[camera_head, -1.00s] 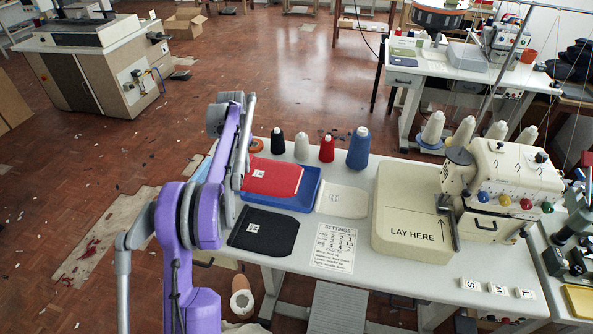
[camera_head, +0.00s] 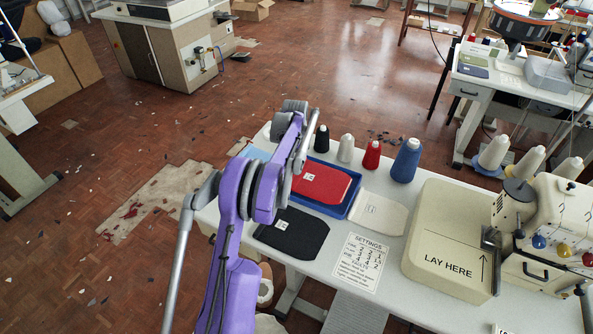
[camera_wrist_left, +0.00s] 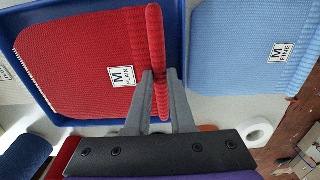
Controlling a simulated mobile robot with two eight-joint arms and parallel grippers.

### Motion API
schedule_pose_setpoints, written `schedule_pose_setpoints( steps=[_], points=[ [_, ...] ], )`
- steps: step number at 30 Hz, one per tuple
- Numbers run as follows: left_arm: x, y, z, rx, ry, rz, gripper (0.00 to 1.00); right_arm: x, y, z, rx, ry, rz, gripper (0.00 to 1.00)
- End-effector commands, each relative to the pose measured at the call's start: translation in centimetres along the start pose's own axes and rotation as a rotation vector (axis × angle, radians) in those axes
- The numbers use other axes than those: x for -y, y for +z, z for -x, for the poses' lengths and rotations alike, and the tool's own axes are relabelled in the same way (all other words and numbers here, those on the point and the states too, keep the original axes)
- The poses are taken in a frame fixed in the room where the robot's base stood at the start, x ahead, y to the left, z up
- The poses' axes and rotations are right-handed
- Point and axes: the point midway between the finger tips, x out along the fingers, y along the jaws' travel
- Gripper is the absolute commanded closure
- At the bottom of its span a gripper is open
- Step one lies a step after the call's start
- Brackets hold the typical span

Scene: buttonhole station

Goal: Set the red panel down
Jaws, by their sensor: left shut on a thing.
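My left gripper (camera_wrist_left: 162,92) is shut on a strip of red ribbed cloth (camera_wrist_left: 156,45), seen nearly edge-on between the two grey fingers. A flat red panel (camera_wrist_left: 70,55) with a white "M PLAIN" label lies within the blue tray (camera_wrist_left: 178,40), right beside that strip. I cannot tell whether the strip is this panel's ribbed edge turned up or a separate panel. In the head view the red panel (camera_head: 326,186) lies in the blue tray (camera_head: 340,212). My purple left arm covers the tray's left side there, and the fingertips are hidden. My right gripper is in neither view.
A light blue panel (camera_wrist_left: 245,45) labelled "M FINE" lies beside the tray. A black panel (camera_head: 290,235) and a cream panel (camera_head: 380,213) lie nearby. Thread cones, including a blue one (camera_head: 406,160), stand behind. A settings card (camera_head: 358,262) and a "LAY HERE" block (camera_head: 450,240) are to the right.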

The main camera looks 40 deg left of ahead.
Motion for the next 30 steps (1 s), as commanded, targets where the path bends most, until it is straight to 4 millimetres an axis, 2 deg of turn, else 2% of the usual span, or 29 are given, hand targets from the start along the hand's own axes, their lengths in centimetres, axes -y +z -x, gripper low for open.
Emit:
schedule_pose_setpoints(
  steps=[1, 4, 15, 16, 17, 26, 30],
  points=[
    [0.0, 0.0, -0.9, 0.0, 0.0, 0.0, 1.0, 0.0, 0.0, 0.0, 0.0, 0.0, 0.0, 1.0],
    [0.0, 0.0, -2.0, 0.0, 0.0, 0.0, 1.0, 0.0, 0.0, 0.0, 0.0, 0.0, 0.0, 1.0],
    [0.0, 0.0, -2.5, 0.001, 0.0, 0.0, 1.0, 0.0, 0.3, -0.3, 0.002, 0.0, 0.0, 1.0],
    [0.0, 0.0, -2.4, 0.0, 0.0, 0.0, 0.73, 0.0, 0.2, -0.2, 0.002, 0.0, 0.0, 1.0],
    [0.0, 0.0, -2.4, 0.0, 0.0, 0.0, 0.68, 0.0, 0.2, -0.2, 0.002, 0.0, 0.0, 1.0],
    [0.0, 0.0, -2.3, 0.0, 0.0, 0.0, 0.66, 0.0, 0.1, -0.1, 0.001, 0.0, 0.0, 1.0],
    [0.0, 0.0, -1.2, 0.0, 0.0, 0.0, 0.66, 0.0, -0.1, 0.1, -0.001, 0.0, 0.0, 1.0]
  ],
)
